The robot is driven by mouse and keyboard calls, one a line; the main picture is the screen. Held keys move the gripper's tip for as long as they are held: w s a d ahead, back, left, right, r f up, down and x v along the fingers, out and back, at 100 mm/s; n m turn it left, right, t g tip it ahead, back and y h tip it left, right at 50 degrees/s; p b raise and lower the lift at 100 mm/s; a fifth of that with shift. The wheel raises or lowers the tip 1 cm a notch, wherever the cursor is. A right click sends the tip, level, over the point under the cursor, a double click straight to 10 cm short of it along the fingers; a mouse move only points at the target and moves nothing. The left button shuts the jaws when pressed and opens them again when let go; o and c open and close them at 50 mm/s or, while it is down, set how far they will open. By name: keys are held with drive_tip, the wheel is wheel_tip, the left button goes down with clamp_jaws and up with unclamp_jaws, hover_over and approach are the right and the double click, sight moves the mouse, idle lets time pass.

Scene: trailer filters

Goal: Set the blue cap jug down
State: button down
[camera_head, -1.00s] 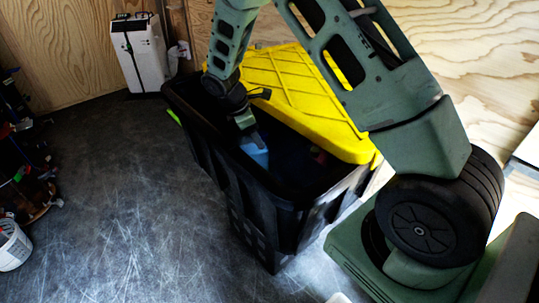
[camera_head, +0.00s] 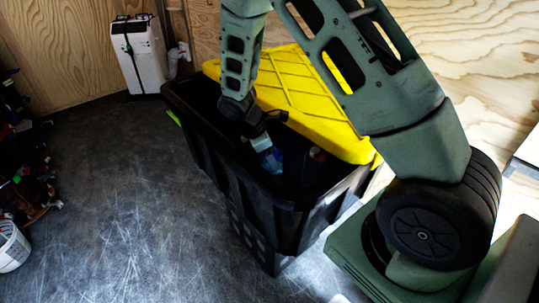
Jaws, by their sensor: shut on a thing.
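The blue cap jug (camera_head: 272,161) shows only as a small blue and pale patch inside the black tote, below my gripper. My gripper (camera_head: 264,146) reaches down into the tote's opening and is shut on the jug. Its fingertips are dark and small, and most of the jug is hidden in shadow. I cannot tell whether the jug touches the tote's floor.
A dim reddish thing (camera_head: 318,155) is inside. A white bucket (camera_head: 12,247) stands left, a white appliance (camera_head: 143,55) behind.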

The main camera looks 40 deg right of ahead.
drive_tip(key=shift+c, duration=2.4)
unclamp_jaws()
drive_tip(key=shift+f, duration=0.15)
drive_tip(key=p+v, duration=0.1)
drive_tip(key=v, duration=1)
drive_tip(key=shift+r, duration=0.35)
drive_tip(key=shift+a+r, duration=0.15)
drive_tip(key=shift+r, duration=0.2)
